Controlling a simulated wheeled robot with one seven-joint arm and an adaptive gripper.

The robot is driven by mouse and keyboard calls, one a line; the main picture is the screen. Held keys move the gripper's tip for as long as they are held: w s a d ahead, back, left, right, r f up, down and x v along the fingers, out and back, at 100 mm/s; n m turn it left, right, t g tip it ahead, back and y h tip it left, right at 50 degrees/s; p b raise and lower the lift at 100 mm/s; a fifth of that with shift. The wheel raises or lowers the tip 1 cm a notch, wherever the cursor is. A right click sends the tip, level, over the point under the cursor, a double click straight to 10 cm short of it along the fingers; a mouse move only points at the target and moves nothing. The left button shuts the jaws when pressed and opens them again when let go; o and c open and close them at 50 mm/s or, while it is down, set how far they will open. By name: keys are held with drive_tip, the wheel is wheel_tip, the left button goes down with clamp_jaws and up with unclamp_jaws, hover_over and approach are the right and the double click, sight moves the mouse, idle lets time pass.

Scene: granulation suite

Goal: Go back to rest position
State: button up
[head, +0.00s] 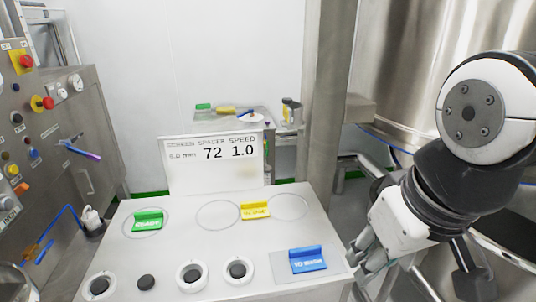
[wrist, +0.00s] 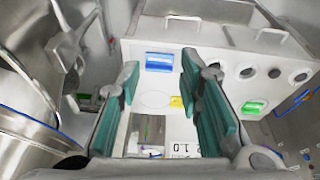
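My gripper (head: 362,256) is at the right edge of the white worktop (head: 210,255) in the head view, with the arm folded on the right side. In the wrist view my gripper (wrist: 160,64) has its two teal-padded fingers spread apart, with nothing held between them. A blue labelled block (head: 308,260) lies on a grey patch at the worktop's front right, left of the gripper. It also shows in the wrist view (wrist: 160,62), beyond the fingers.
A green block (head: 148,221) sits in the left circle. A yellow block (head: 255,210) lies between the middle and right circles. A sign (head: 213,166) reading 72 and 1.0 stands behind. A control panel (head: 50,130) is left; a steel column (head: 328,95) and vessel are right.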

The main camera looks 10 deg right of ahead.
drive_tip(key=shift+s+f+m, duration=0.15)
drive_tip(key=shift+s+m, duration=0.35)
drive_tip(key=shift+s, duration=0.15)
drive_tip(key=shift+s+r+t+p, duration=0.1)
drive_tip(key=shift+r+t+p, duration=0.2)
drive_tip(key=shift+r+p, duration=0.85)
drive_tip(key=shift+r, duration=0.1)
